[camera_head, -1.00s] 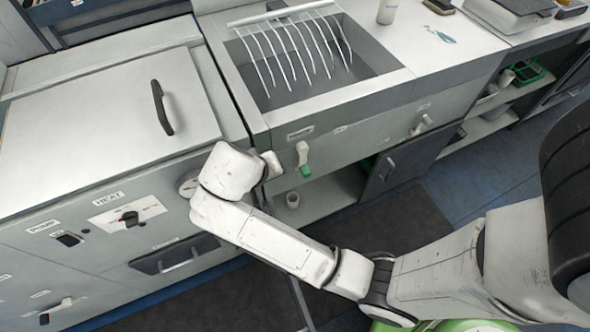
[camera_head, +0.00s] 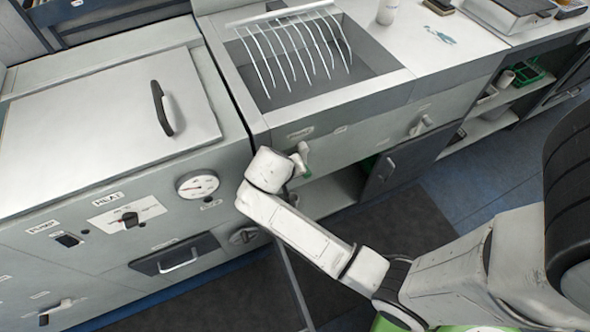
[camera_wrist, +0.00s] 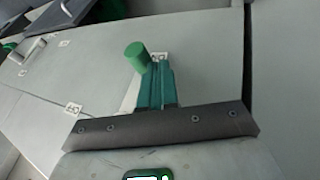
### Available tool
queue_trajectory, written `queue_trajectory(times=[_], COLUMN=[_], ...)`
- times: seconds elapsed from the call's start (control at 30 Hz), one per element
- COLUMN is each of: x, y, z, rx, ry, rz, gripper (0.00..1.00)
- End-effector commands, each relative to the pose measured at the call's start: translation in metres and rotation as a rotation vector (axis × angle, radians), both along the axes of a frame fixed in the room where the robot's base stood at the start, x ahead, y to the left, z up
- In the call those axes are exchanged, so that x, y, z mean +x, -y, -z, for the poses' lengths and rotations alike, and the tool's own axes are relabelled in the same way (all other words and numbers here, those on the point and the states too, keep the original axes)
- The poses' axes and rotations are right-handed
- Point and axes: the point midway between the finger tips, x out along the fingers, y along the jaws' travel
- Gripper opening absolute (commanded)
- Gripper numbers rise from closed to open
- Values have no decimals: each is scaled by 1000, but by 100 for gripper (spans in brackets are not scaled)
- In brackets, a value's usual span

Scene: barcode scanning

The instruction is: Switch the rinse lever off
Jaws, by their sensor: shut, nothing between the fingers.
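A lever (camera_head: 302,155) with a pale arm sits on the front panel below the sink, under a small label too small to read. In the wrist view its green round grip (camera_wrist: 135,54) shows just left of my gripper's fingertips. My gripper (camera_wrist: 158,66) has teal fingers that are shut with nothing between them, close beside the lever. I cannot tell whether they touch it. In the head view my wrist covers the fingers and part of the lever's lower end.
A second lever (camera_head: 421,126) is on the same panel further right. The sink (camera_head: 350,85) holds a white rack (camera_head: 290,45). An open shelf is below the sink.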

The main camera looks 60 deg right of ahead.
Motion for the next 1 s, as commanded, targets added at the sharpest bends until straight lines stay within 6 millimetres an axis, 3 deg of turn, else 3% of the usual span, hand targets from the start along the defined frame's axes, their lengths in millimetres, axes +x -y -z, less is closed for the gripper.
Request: queue_trajectory(times=[0.57, 1.0], x=[-4, -8], y=[5, 11], z=[3, 9], rx=[-6, -129], ry=[-6, -90], rz=[0, -1], gripper=[0, 0])
